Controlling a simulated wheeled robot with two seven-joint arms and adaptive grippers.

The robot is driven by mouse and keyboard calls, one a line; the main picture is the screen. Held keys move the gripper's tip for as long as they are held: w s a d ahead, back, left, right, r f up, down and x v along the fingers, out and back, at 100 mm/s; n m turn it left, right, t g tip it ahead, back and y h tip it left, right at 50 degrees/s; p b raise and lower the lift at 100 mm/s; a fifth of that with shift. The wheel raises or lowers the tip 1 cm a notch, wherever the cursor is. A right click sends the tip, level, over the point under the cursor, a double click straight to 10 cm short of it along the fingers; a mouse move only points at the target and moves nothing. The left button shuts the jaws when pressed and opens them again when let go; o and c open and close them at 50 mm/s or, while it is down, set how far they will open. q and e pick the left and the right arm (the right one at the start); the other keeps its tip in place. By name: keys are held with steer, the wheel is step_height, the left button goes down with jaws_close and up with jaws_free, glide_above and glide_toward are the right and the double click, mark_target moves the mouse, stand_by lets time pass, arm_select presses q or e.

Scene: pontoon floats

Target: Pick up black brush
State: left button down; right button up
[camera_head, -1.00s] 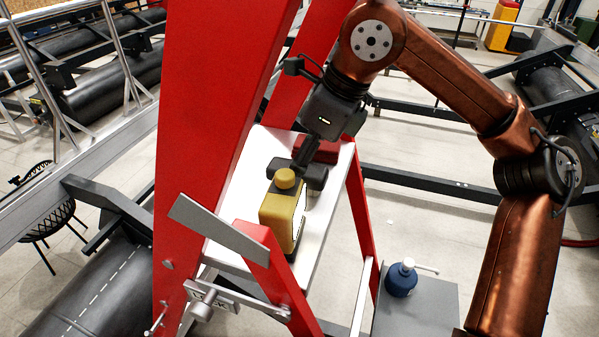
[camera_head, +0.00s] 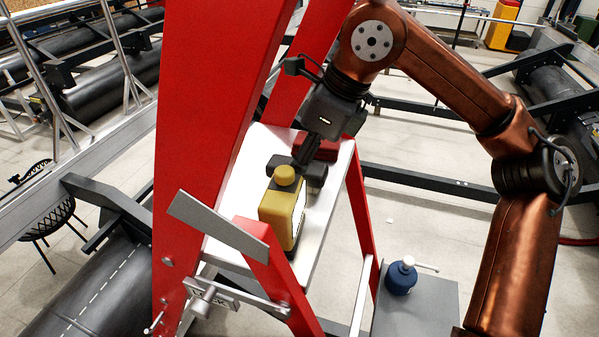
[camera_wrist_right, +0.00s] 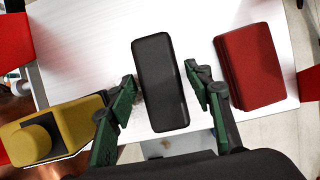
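The black brush (camera_wrist_right: 160,82) lies on the white platform as a dark rounded block. In the right wrist view it sits between the two fingers of my right gripper (camera_wrist_right: 163,104). The fingers are spread, with visible gaps on both sides of the brush, so the gripper is open around it. In the head view my right gripper (camera_head: 308,158) points down at the brush (camera_head: 312,174) and partly hides it. My left gripper is not in view.
The white platform (camera_head: 240,185) belongs to a red ladder (camera_head: 205,110). A yellow bottle (camera_head: 277,215) stands close in front of the brush; a red block (camera_wrist_right: 250,66) lies on its other side. A blue pump bottle (camera_head: 401,278) stands on a grey surface at lower right.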

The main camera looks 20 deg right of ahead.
steer(key=c, duration=1)
steer(key=shift+r, duration=0.1)
